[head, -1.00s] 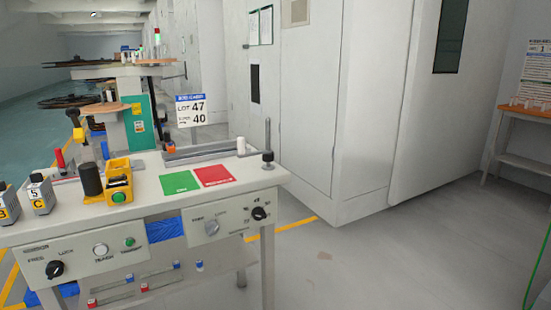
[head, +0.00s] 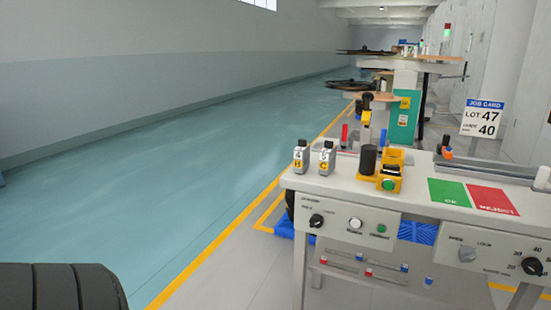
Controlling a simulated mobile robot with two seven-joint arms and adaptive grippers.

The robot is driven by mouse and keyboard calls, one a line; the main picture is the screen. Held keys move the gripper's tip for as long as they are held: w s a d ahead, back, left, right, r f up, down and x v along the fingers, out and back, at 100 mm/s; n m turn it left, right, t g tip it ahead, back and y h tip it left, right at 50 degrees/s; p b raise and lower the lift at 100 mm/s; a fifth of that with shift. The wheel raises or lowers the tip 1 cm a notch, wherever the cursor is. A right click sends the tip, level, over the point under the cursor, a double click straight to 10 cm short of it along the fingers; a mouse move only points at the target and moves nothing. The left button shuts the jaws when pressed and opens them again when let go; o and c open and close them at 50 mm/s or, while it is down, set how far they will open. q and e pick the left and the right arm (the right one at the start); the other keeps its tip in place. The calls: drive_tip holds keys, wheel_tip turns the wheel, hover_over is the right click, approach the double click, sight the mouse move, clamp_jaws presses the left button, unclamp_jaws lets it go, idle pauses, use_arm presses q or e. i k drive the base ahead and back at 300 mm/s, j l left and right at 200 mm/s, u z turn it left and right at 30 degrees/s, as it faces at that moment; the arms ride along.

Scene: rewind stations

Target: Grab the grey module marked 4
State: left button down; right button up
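The grey module marked 4 (head: 300,160) stands upright at the left end of the white station bench in the head view. It has a dark top and a yellow label band with a letter low on its front. A similar grey module marked 5 (head: 327,159) stands just to its right, with a narrow gap between them. Neither of my grippers shows in the head view, and nothing is holding the modules.
The bench (head: 420,200) also carries a black cylinder (head: 368,160), a yellow box with a green button (head: 388,178), a green pad (head: 449,192) and a red pad (head: 491,200). Knobs stick out of its front. Blue-green floor (head: 160,210) lies open to the left.

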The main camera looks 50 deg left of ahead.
sight(301, 153)
drive_tip(key=u, duration=1.35)
